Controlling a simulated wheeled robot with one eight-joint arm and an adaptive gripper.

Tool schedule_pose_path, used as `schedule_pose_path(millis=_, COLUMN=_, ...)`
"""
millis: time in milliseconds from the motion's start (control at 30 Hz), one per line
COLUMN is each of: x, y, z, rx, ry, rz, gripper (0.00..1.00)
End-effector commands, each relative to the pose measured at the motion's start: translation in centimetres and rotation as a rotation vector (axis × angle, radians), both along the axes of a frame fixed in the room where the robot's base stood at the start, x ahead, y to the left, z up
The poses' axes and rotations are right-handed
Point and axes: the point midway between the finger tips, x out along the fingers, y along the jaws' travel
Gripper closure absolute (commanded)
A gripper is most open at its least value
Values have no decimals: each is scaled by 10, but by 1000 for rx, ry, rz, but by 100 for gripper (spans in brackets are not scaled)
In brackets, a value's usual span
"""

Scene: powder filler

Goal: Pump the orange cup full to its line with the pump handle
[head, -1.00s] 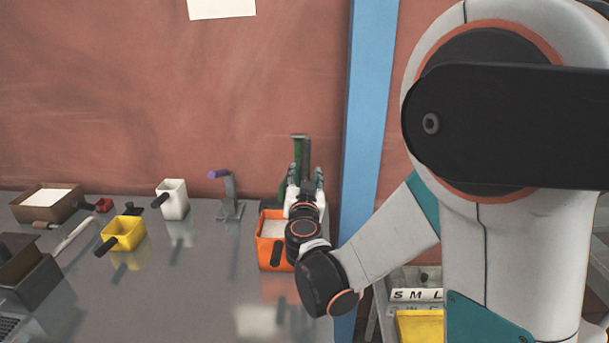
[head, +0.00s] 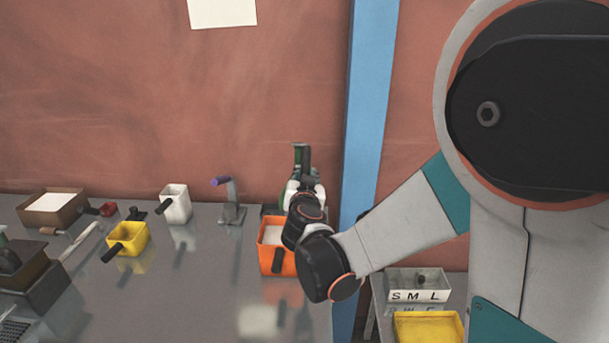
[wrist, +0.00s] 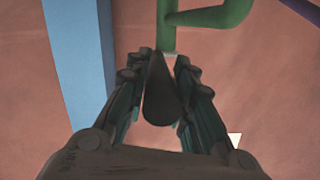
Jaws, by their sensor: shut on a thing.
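The orange cup (head: 266,262) stands on the bench below my gripper, at the foot of the green pump (head: 297,157). Pale powder (head: 272,234) shows inside it. My wrist hides part of the cup, and I cannot make out its line. My gripper (head: 305,182) is up at the pump, above the cup. In the wrist view, my gripper (wrist: 162,62) is shut around the dark pump handle (wrist: 160,100), which lies between the fingers. The green pump pipe (wrist: 210,15) shows beyond it.
A blue post (head: 366,120) stands close on the right. Left of the cup are a purple-tipped lever stand (head: 231,205), a white cup (head: 177,208), a yellow cup (head: 130,240) and a brown powder tray (head: 38,217). The bench centre is clear.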

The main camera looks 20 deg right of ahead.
Motion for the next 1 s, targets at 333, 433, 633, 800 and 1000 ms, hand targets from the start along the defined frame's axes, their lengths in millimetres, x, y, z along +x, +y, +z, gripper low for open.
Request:
schedule_pose_path(millis=333, x=3, y=-1, z=48, rx=62, ry=190, rz=0, gripper=100)
schedule_pose_path(millis=433, x=5, y=-1, z=56, rx=78, ry=238, rz=1, gripper=100)
schedule_pose_path(millis=633, x=9, y=-3, z=69, rx=102, ry=315, rz=1, gripper=100)
schedule_pose_path(millis=800, x=11, y=-3, z=74, rx=114, ry=353, rz=0, gripper=100)
schedule_pose_path(millis=1000, x=12, y=-4, z=76, rx=120, ry=369, rz=2, gripper=100)
